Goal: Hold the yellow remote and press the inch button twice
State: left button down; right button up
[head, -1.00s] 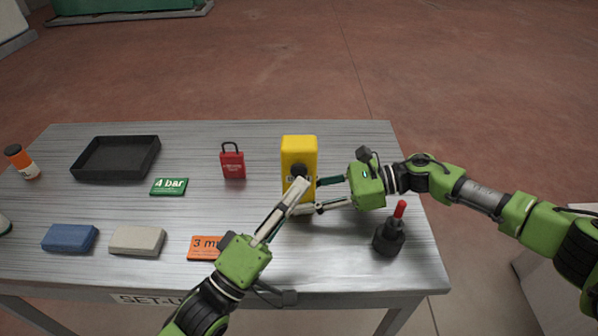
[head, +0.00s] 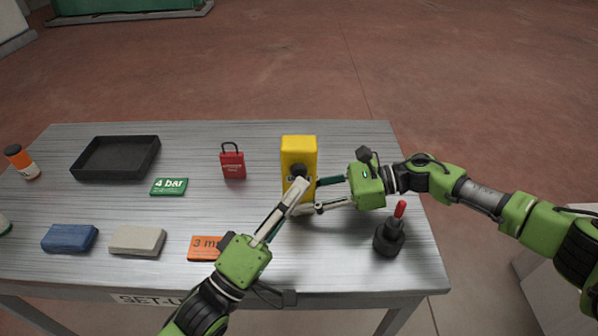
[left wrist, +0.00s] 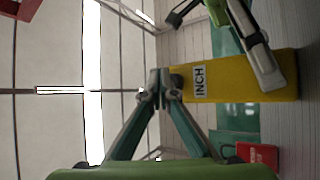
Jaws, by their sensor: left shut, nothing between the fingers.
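The yellow remote (head: 300,150) stands upright near the right side of the table, with a black round button (head: 298,170) on its front. In the left wrist view the remote (left wrist: 265,80) appears sideways, with a white INCH label (left wrist: 199,81) beside the dark button. My left gripper (head: 299,185) is shut and empty, its tips at the button; they overlap it in the left wrist view (left wrist: 160,84), so contact is hard to tell. My right gripper (head: 311,196) comes from the right and is shut on the remote's lower part, one finger across the front, the other partly hidden behind.
A red padlock (head: 232,164) is left of the remote. An orange tag (head: 203,248) lies beside my left arm. A green 4 bar tag (head: 169,187), blue block (head: 70,238), beige block (head: 137,241) and black tray (head: 77,172) lie left.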

pick_arm(q)
jog(key=shift+w, duration=0.45)
jog(key=shift+w, duration=0.6)
dwell(0.9)
jog(key=shift+s, duration=1.1)
jog(key=shift+s, duration=0.1)
jog(key=s, duration=0.4)
jog(key=shift+s, duration=0.4)
dwell(1.5)
